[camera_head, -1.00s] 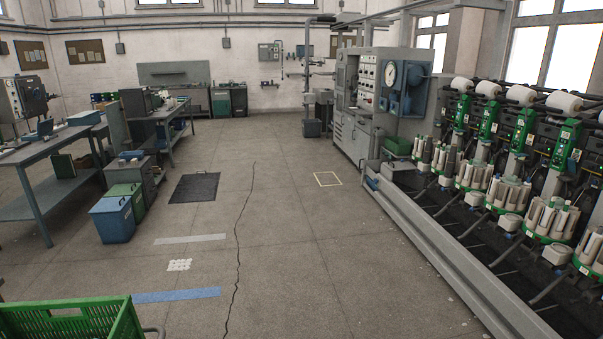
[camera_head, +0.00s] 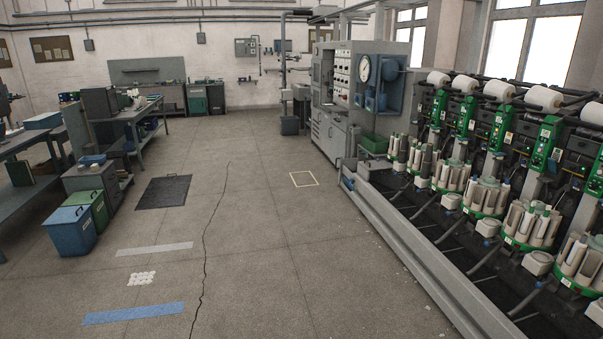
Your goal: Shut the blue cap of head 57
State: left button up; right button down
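The cone winder (camera_head: 490,180) runs along the right side with a row of several heads. Each head has a green unit (camera_head: 545,141) with a white cone (camera_head: 543,97) above it and a round magazine of tubes (camera_head: 531,223) in front. I cannot read any head number, so I cannot tell which is head 57. No blue cap can be made out on the heads at this distance. Neither of my grippers is in view.
A grey rail (camera_head: 405,250) edges the winder's foot. Open floor (camera_head: 270,230) with a long crack lies ahead. A blue bin (camera_head: 70,230), a green bin (camera_head: 92,208) and benches (camera_head: 135,115) stand at left. A grey cabinet (camera_head: 328,130) is at the back.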

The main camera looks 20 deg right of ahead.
aim_at(552, 163)
jog(key=i+l+z, duration=0.15)
jog(key=l+z, duration=0.15)
jog(key=z, duration=0.15)
jog(key=i+l+z, duration=0.2)
jog(key=z, duration=0.2)
jog(key=i+l+z, duration=0.2)
jog(key=z, duration=0.25)
jog(key=i+l+z, duration=0.25)
jog(key=i, duration=0.55)
jog(key=i+z, duration=0.2)
jog(key=i, duration=0.6)
